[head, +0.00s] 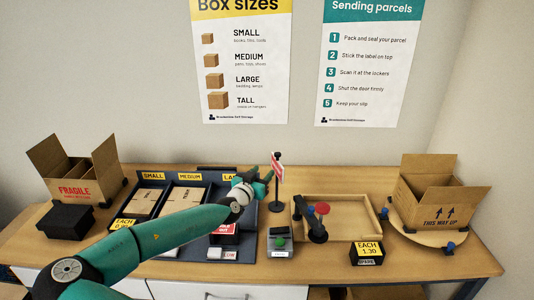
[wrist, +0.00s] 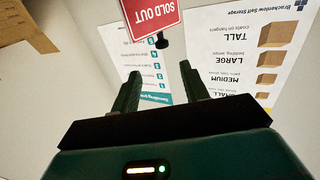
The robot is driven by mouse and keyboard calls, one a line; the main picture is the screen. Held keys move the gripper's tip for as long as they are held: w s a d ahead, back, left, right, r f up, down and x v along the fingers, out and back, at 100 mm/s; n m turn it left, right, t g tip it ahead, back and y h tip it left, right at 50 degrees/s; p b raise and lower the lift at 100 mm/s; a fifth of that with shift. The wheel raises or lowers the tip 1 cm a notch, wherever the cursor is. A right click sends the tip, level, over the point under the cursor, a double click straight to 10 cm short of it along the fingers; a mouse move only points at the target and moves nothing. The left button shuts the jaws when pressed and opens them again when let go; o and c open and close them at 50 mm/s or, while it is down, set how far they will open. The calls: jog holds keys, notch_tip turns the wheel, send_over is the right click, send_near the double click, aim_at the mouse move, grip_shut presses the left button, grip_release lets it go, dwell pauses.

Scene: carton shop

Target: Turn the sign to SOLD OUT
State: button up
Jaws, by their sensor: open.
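The sign (head: 278,173) hangs on a dark upright post (head: 276,195) near the back of the table, turned so its face shows at a steep slant in the head view. In the wrist view the red sign (wrist: 152,14) shows the words SOLD OUT upside down, partly cut off by the top edge. My gripper (head: 267,178) is just left of the sign in the head view. In the wrist view my gripper (wrist: 158,78) has its two fingers apart with nothing between them, and the sign appears past the tips. Whether they touch is unclear.
A wooden tray (head: 350,238) and a lever with a red knob (head: 322,208) stand right of the post. A small device (head: 281,242) stands in front of it. Open cartons stand at left (head: 80,170) and right (head: 436,195). Open air lies above the table.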

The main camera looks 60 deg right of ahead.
aim_at(276, 155)
jog(key=d, duration=0.9)
jog(key=w+d, duration=0.1)
jog(key=d, duration=0.4)
jog(key=shift+r, duration=0.2)
jog(key=shift+a, duration=0.1)
jog(key=c, duration=1)
